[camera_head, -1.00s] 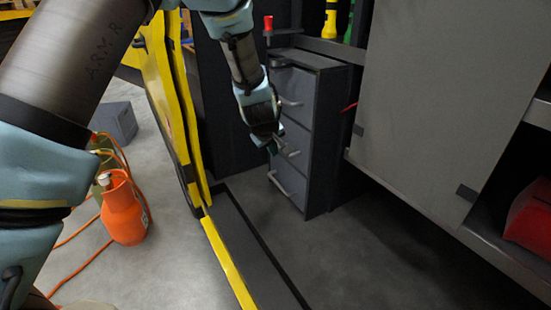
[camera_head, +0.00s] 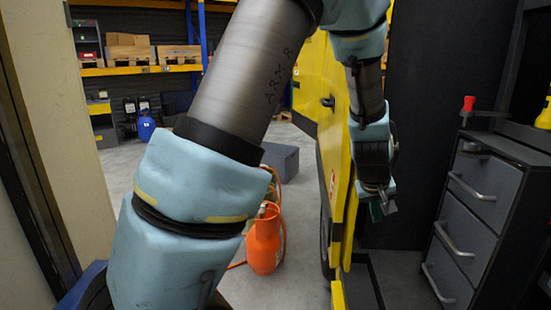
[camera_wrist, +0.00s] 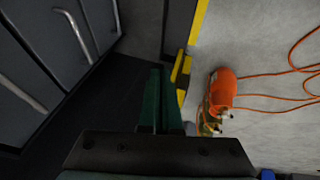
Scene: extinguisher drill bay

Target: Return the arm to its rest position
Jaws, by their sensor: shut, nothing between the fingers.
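My gripper (camera_head: 381,210) hangs at the end of my arm, in front of the yellow door edge and left of the grey drawer unit in the head view. In the wrist view its green fingers (camera_wrist: 159,100) lie together, shut, with nothing between them. The fingers point into free space and touch nothing that I can see. My upper arm crosses the middle of the head view and hides part of the floor and shelving behind it.
The grey drawer unit (camera_head: 474,209) with bar handles stands at the right. A yellow door (camera_head: 338,130) is close behind my gripper. An orange gas cylinder (camera_head: 264,241) with hoses stands on the floor; it also shows in the wrist view (camera_wrist: 223,88). A grey box (camera_head: 280,160) lies beyond.

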